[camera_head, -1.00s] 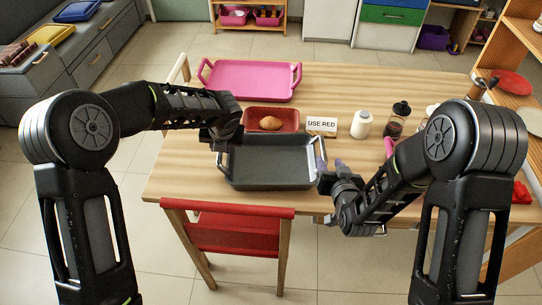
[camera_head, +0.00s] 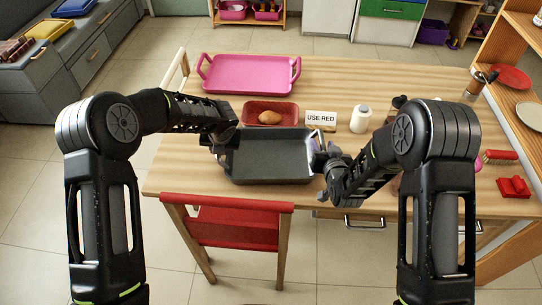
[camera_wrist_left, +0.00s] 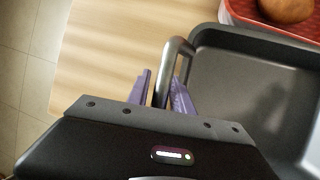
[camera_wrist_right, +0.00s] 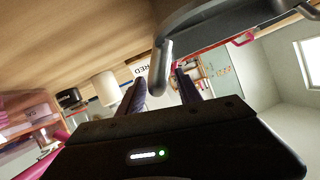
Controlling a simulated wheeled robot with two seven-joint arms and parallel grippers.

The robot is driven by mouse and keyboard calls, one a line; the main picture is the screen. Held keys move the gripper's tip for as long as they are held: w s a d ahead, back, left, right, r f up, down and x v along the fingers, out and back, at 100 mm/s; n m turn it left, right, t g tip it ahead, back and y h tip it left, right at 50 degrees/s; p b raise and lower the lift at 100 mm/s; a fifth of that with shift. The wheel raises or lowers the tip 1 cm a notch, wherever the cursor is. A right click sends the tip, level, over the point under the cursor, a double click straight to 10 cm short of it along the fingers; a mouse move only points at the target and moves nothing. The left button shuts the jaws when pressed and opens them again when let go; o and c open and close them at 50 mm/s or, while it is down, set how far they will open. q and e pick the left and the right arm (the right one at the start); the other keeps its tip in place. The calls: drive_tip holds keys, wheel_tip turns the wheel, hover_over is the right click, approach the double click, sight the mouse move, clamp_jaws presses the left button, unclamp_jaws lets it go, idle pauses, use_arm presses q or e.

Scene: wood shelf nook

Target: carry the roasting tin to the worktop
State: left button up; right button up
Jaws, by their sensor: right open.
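The roasting tin (camera_head: 270,165) is a dark grey rectangular pan with a bar handle at each end, near the table's front edge. It looks empty. My left gripper (camera_head: 222,150) is at its left end; in the left wrist view the handle (camera_wrist_left: 165,75) lies between the purple fingers, which stand apart. My right gripper (camera_head: 322,158) is at the right end; in the right wrist view the other handle (camera_wrist_right: 160,65) shows between the spread fingers. Contact with the handles is unclear. The worktop is not certain; a grey counter (camera_head: 85,60) stands at the far left.
A red tray with a brown loaf (camera_head: 270,117) lies just behind the tin. A pink tray (camera_head: 250,75), a "USE RED" sign (camera_head: 321,121) and a white jar (camera_head: 361,119) stand on the table. A red chair (camera_head: 228,225) is in front. A wooden shelf is at right.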

use_arm(q)
drive_tip(key=shift+c, duration=0.6)
use_arm(e)
drive_tip(key=shift+c, duration=0.4)
use_arm(q)
drive_tip(key=c, duration=0.4)
use_arm(e)
drive_tip(key=c, duration=0.5)
use_arm(q)
clamp_jaws()
use_arm(e)
clamp_jaws()
drive_tip(key=shift+w, duration=0.1)
